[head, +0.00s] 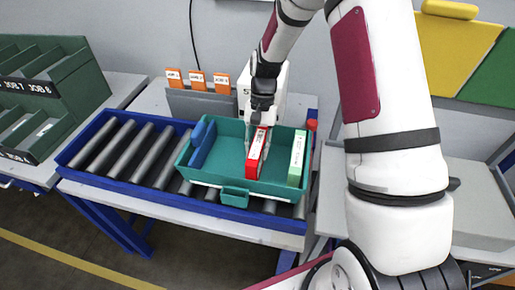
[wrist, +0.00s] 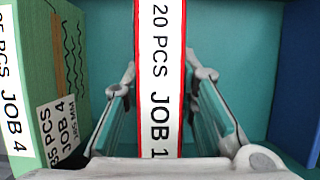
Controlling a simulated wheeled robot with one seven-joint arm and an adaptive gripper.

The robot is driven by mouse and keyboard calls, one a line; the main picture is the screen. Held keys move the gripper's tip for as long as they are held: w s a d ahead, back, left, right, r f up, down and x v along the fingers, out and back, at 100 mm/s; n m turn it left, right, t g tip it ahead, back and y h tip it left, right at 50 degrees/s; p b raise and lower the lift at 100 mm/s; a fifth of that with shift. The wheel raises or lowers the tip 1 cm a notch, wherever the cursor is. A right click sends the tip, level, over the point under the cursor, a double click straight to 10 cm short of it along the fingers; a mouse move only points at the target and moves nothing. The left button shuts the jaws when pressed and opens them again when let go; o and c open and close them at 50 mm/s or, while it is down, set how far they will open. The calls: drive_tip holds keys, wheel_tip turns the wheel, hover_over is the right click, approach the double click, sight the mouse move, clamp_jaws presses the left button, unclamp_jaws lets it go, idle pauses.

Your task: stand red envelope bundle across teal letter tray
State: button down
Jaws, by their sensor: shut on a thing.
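The red envelope bundle (head: 252,160) stands on edge in the teal letter tray (head: 234,193), right of the middle, running front to back. Its white top label reads "20 PCS JOB 1" in the wrist view (wrist: 160,60). My gripper (head: 262,121) is over the tray and shut on the red bundle, with one finger on each side in the wrist view (wrist: 161,85). Whether the bundle's lower edge touches the tray floor is hidden.
A green bundle (head: 297,158) marked JOB 4 stands at the tray's right end. A blue bundle (head: 203,146) stands at its left end. Bare tray floor lies between blue and red. The tray sits on a roller conveyor (head: 122,147). Orange-tabbed holders (head: 197,103) stand behind.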

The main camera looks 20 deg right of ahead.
drive_tip(key=c, duration=1.3)
unclamp_jaws()
drive_tip(key=b+v, duration=0.1)
drive_tip(key=v, duration=1)
drive_tip(key=shift+r+b, duration=0.2)
drive_tip(key=shift+b, duration=0.1)
drive_tip(key=shift+r, duration=0.65)
drive_tip(key=s+a+r+n+t+h, duration=0.2)
drive_tip(key=s+r+n+t, duration=0.35)
drive_tip(key=s+r, duration=1)
drive_tip(key=s+f+n+t, duration=0.1)
drive_tip(key=s+t, duration=0.2)
drive_tip(key=s, duration=0.6)
drive_tip(key=shift+f+h, duration=0.3)
drive_tip(key=shift+h, duration=0.1)
